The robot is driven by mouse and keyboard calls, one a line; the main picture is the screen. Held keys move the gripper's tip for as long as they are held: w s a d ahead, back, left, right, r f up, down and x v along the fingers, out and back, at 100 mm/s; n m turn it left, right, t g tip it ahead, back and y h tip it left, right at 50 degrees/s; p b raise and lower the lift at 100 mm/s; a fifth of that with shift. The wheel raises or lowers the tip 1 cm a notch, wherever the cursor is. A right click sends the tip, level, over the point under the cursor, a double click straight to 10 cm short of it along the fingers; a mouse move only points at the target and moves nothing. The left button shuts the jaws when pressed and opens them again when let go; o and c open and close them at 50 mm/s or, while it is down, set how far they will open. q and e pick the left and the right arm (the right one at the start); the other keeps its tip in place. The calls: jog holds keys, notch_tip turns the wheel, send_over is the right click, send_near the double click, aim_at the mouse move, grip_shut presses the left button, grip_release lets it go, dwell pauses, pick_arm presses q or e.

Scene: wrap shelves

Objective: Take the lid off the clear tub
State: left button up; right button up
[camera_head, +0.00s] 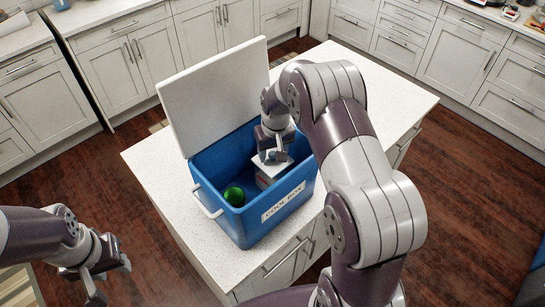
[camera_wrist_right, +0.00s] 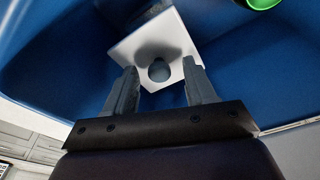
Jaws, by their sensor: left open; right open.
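The tub (camera_head: 263,181) stands inside the blue cool box (camera_head: 240,225); little of its side shows, with a hint of red. Its square white lid (camera_head: 285,165) is on top; it also shows in the right wrist view (camera_wrist_right: 140,45), with a round grey knob (camera_wrist_right: 159,71) at its middle. My right gripper (camera_head: 273,157) reaches down into the box over the lid. In the right wrist view its open fingers (camera_wrist_right: 160,78) lie either side of the knob; I cannot tell whether they touch it. My left gripper (camera_head: 111,281) is open and empty, low at the left, away from the counter.
A green ball (camera_head: 234,196) lies in the cool box left of the tub. The box's white lid (camera_head: 215,95) stands open at the back. The box rests on a white counter (camera_head: 155,180) with free room around it. Cabinets line the far walls.

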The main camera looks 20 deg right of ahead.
jog(key=shift+s, duration=0.15)
grip_shut()
